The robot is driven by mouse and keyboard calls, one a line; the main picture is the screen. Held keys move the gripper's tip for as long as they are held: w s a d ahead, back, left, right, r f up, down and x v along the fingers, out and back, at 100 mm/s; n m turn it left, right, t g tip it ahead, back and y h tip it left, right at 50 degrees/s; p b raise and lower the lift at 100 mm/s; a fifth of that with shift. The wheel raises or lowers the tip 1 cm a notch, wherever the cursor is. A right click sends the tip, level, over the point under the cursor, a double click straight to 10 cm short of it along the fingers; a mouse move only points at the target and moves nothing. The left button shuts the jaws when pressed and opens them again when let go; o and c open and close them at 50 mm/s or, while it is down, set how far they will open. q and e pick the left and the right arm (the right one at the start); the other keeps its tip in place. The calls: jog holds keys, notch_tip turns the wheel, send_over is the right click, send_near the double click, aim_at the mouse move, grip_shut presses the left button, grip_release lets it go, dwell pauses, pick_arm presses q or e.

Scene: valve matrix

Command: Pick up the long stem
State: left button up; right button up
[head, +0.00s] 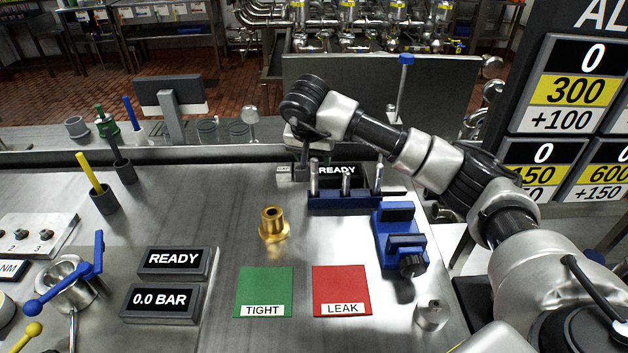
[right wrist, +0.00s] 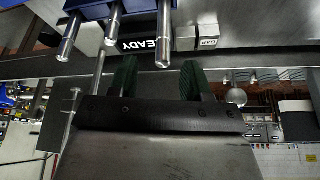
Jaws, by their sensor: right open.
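A dark blue rack (head: 345,203) stands right of centre on the bench and holds three upright metal stems: a left one (head: 314,176), a middle one (head: 346,186) and a right one (head: 379,178). The middle one looks shortest; I cannot tell for sure which is longest. In the right wrist view the stems hang from the top edge, one of them (right wrist: 163,35) nearest the fingers. My right gripper (head: 302,168) is open and empty, its green-padded fingers (right wrist: 157,78) apart. It is behind and left of the rack, close to the left stem. My left gripper is not in view.
A brass fitting (head: 273,224) stands left of the rack. A blue vise-like fixture (head: 400,240) is at its front right. A green TIGHT pad (head: 264,290) and a red LEAK pad (head: 342,289) lie in front. A READY display (head: 340,170) stands behind the rack.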

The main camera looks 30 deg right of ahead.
aim_at(313, 162)
jog(key=x, duration=0.1)
jog(key=p+x, duration=0.1)
jog(key=x, duration=0.2)
jog(key=shift+a+f+p, duration=0.2)
jog(key=shift+f+p, duration=0.1)
jog(key=shift+p, duration=0.05)
jog(key=shift+w+d+f, duration=0.1)
jog(key=shift+w+f, duration=0.1)
jog(key=shift+f, duration=0.15)
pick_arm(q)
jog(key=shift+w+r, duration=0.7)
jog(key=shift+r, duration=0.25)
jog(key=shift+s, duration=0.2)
pick_arm(e)
grip_shut()
